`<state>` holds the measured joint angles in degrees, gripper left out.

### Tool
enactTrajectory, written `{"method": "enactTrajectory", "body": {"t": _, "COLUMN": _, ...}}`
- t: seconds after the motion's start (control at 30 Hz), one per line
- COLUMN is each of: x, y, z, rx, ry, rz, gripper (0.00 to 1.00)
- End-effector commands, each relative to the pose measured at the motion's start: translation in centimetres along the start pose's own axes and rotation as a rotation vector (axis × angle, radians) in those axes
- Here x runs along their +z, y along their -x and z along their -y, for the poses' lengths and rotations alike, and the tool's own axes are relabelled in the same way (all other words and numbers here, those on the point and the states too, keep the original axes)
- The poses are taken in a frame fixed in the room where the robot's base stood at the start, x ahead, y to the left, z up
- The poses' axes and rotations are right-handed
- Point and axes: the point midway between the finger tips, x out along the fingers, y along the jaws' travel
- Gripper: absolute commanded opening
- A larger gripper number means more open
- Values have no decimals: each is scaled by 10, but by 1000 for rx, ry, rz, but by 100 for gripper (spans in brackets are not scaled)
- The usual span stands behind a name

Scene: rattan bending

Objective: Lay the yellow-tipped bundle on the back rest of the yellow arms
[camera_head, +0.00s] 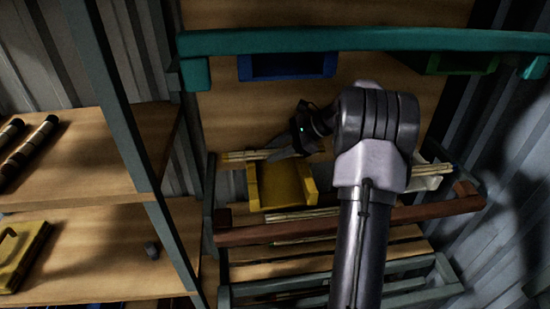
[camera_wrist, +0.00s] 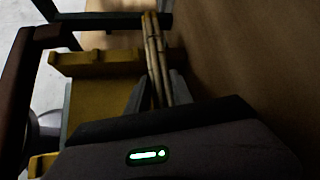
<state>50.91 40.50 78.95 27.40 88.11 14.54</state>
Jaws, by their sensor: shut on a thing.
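The yellow-tipped bundle (camera_head: 239,156) of several pale canes lies roughly level in my gripper (camera_head: 285,150), sticking out to its left. The wrist view shows the bundle (camera_wrist: 154,50) running away between the two fingers (camera_wrist: 157,95), which are closed on it. The yellow arms (camera_head: 283,187) stand just below and in front of the bundle. In the wrist view the yellow arms (camera_wrist: 92,98) are left of the bundle, whose length passes by the back end of one arm. I cannot tell whether it touches. My arm hides the right part of the bundle.
A red-brown rail (camera_head: 350,222) runs in front of the yellow arms. Other canes (camera_head: 300,214) lie by it, and more (camera_head: 432,169) show by a white holder (camera_head: 425,183) at right. A teal beam (camera_head: 360,40) with blue arms (camera_head: 287,66) crosses above. A wooden board (camera_head: 250,115) stands behind.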

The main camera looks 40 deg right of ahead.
Motion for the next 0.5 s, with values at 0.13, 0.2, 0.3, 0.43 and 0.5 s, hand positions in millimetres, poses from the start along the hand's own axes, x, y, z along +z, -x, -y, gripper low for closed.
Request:
{"method": "enactTrajectory", "body": {"t": 0.13, "x": 0, "y": 0, "z": 0, "rx": -1, "ry": 1, "rz": 0, "gripper": 0}}
{"method": "enactTrajectory", "body": {"t": 0.2, "x": 0, "y": 0, "z": 0, "rx": -1, "ry": 1, "rz": 0, "gripper": 0}}
{"method": "enactTrajectory", "body": {"t": 0.3, "x": -2, "y": -2, "z": -1, "rx": -1, "ry": 1, "rz": 0, "gripper": 0}}
{"method": "enactTrajectory", "body": {"t": 0.43, "x": -2, "y": -2, "z": -1, "rx": -1, "ry": 2, "rz": 0, "gripper": 49}}
{"method": "enactTrajectory", "body": {"t": 0.5, "x": -2, "y": -2, "z": -1, "rx": -1, "ry": 2, "rz": 0, "gripper": 49}}
